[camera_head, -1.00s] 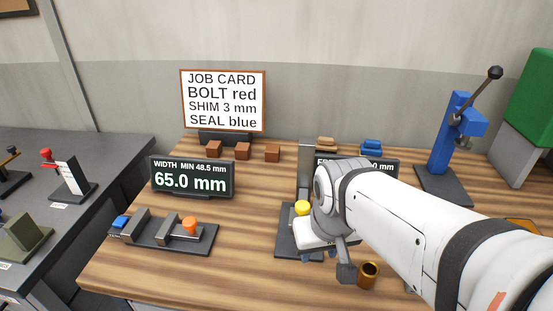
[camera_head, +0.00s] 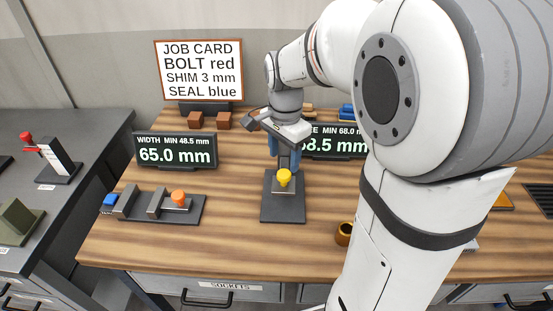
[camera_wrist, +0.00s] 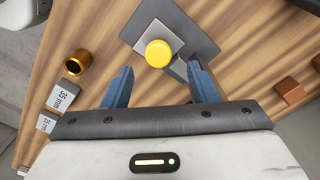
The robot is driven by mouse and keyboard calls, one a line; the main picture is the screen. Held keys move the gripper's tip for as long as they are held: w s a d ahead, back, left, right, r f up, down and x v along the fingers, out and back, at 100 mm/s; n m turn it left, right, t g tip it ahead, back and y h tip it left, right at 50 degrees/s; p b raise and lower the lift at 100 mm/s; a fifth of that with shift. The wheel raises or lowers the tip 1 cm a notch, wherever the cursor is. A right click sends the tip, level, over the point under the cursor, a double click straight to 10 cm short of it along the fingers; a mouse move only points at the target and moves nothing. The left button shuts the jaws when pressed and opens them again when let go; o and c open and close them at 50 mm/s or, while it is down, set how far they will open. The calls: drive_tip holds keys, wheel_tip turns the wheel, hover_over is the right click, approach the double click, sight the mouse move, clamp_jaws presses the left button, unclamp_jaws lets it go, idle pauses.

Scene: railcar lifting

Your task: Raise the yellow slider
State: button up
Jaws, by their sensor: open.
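The yellow slider (camera_head: 284,177) has a round yellow knob and sits low on a dark grey gauge base (camera_head: 283,209) on the wooden bench. In the wrist view the yellow knob (camera_wrist: 158,53) shows from above, beyond and between the fingertips. My gripper (camera_wrist: 160,80) is open, with two blue fingers apart and nothing between them. In the head view my gripper (camera_head: 284,158) points down just behind and above the knob. The gauge's upright is largely hidden behind my gripper. Whether a finger touches the gauge cannot be told.
A display (camera_head: 337,145) behind the gauge is partly covered by my arm. A width gauge with an orange knob (camera_head: 178,198) and its 65.0 mm display (camera_head: 175,150) stand left. A brass cup (camera_head: 344,233) stands right of the base. The bench front is clear.

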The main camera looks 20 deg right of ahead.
sight(284, 172)
wheel_tip(284, 172, down, 5)
drive_tip(key=shift+r, duration=0.1)
idle(0.3)
clamp_jaws()
idle(0.4)
drive_tip(key=shift+r, duration=0.15)
